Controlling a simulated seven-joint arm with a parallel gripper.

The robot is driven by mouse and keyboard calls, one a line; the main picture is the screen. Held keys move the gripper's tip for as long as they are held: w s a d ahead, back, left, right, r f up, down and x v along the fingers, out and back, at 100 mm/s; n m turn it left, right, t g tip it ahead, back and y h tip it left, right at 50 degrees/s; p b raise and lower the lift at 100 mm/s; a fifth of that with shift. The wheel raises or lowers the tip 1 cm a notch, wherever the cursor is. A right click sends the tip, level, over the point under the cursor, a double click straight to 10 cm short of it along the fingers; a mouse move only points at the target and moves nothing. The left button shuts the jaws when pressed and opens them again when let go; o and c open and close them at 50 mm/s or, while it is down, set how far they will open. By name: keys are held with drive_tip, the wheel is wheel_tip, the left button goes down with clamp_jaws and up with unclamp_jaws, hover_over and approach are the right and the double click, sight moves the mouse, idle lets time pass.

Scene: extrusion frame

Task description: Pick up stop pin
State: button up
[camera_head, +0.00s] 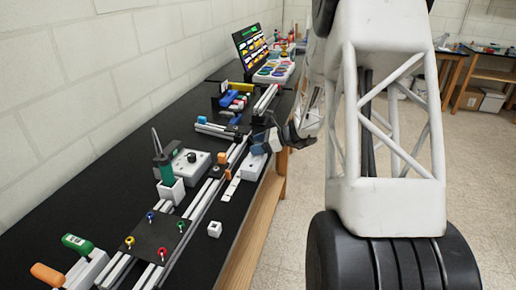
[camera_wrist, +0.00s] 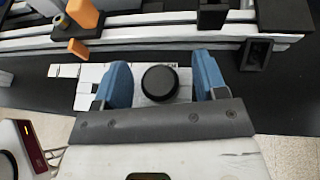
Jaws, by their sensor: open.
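My gripper (camera_wrist: 162,66) is open, its two blue fingers on either side of a round black head (camera_wrist: 159,83) in the wrist view. This head looks like the stop pin, though no label confirms it. It stands on a white block (camera_wrist: 88,72), with a gap to each finger, and anything below the head is hidden. In the head view my gripper (camera_head: 266,141) is over the bench near its front edge, just above the white block (camera_head: 251,166). The pin cannot be made out there.
Aluminium rails (camera_head: 207,199) run along the black bench beside the block. An orange piece (camera_wrist: 78,47) and a black socket piece (camera_wrist: 257,53) are on the rail side. A white cup with a green-handled tool (camera_head: 171,188) stands farther left. The floor lies beyond the bench edge.

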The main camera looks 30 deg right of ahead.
drive_tip(key=shift+c, duration=0.5)
drive_tip(key=c, duration=0.9)
drive_tip(key=shift+r, duration=5)
